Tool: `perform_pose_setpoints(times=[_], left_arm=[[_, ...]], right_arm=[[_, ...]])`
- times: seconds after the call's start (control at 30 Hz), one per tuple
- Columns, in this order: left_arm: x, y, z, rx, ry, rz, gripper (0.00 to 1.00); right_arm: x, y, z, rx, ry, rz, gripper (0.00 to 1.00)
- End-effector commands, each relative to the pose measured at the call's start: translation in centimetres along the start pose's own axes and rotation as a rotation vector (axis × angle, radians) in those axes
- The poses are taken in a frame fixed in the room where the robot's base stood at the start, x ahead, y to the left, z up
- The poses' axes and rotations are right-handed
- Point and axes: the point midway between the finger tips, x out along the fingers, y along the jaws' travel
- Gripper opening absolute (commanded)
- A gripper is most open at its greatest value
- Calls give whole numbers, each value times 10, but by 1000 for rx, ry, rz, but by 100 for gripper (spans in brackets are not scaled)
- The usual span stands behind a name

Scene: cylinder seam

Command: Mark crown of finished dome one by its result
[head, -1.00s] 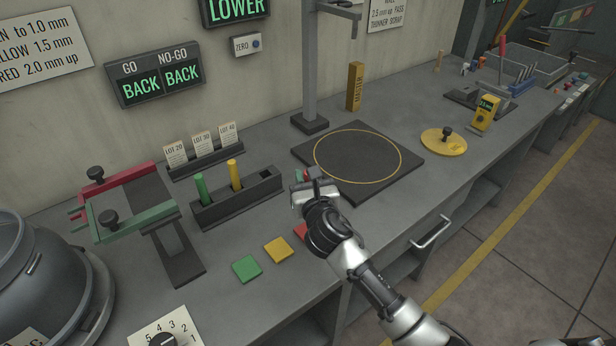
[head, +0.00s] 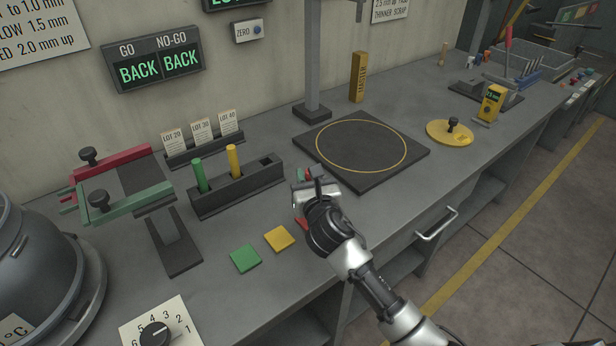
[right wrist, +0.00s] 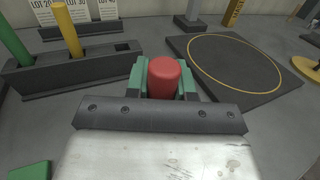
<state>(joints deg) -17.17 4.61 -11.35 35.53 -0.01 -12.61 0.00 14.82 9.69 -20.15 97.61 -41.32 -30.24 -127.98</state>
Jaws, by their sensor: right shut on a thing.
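My right gripper (head: 312,184) is over the front middle of the bench, between the pen rack and the black square mat. In the right wrist view its green-padded fingers are shut on a red marker (right wrist: 164,78), whose rounded end shows. The rack (head: 238,192) holds a green marker (head: 199,176) and a yellow marker (head: 234,160); its right-hand slot is empty. The mat (head: 405,170) bears a yellow ring outline and nothing stands on it. I cannot identify dome one in these views. My left gripper is out of view.
Green (head: 245,258) and yellow (head: 279,238) tiles lie before the rack; a red one is partly hidden by my wrist. A red-and-green gauge fixture (head: 125,205) and a large grey rounded vessel (head: 40,265) stand left. A grey post (head: 313,65) stands behind the mat.

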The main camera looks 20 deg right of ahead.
Motion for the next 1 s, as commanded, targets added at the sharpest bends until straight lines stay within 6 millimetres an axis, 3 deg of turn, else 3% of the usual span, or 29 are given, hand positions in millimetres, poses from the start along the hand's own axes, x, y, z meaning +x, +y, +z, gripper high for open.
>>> perform_pose_setpoints(times=[1.0], left_arm=[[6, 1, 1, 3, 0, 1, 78]], right_arm=[[0, 0, -9, 0, 0, 0, 0]])
